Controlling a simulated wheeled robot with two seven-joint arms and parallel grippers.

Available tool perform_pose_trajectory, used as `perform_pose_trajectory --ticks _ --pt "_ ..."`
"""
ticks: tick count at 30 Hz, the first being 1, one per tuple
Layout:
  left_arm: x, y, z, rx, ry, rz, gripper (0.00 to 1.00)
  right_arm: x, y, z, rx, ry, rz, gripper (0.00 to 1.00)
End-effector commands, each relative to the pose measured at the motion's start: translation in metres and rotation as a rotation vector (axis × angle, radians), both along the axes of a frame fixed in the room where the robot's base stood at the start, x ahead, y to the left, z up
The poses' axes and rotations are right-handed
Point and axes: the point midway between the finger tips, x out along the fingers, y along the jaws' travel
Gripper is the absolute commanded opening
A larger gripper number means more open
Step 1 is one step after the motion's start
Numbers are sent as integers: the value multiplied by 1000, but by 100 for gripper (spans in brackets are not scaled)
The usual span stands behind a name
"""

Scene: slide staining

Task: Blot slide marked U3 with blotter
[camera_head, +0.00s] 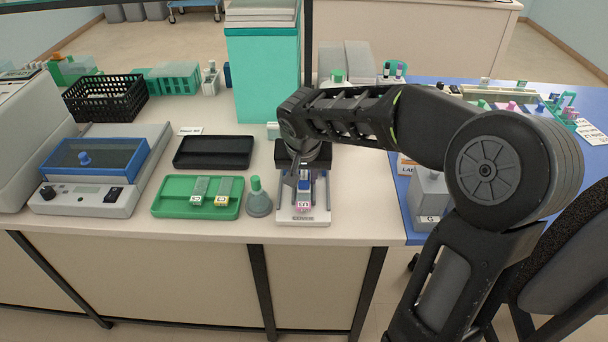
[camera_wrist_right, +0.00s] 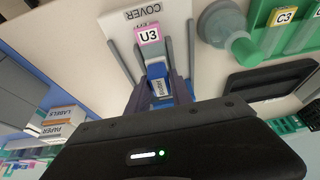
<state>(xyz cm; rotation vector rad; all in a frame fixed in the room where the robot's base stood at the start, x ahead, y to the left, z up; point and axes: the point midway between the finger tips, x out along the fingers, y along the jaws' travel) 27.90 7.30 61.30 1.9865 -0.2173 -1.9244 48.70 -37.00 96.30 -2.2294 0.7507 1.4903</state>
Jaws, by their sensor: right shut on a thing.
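The slide marked U3 (camera_head: 303,204) has a pink label and lies on the white stand lettered COVER (camera_head: 323,212). The slide label also shows in the right wrist view (camera_wrist_right: 149,35). My right gripper (camera_head: 304,180) points down over the stand, shut on a small blue block with a white label, which appears to be the blotter (camera_wrist_right: 157,71). The blotter is over the slide's length behind its label. Whether its underside touches the slide is hidden. My left gripper is not in view.
A grey box marked G (camera_head: 428,196) stands right on the blue mat. A tall teal box (camera_head: 262,75) stands behind.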

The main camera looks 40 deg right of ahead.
Motion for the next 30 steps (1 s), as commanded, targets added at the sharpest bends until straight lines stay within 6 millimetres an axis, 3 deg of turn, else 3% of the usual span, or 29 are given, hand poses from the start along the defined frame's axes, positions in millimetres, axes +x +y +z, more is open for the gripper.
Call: perform_pose_trajectory --ticks 30 --pt "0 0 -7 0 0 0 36 0 0 -5 0 0 0 0"
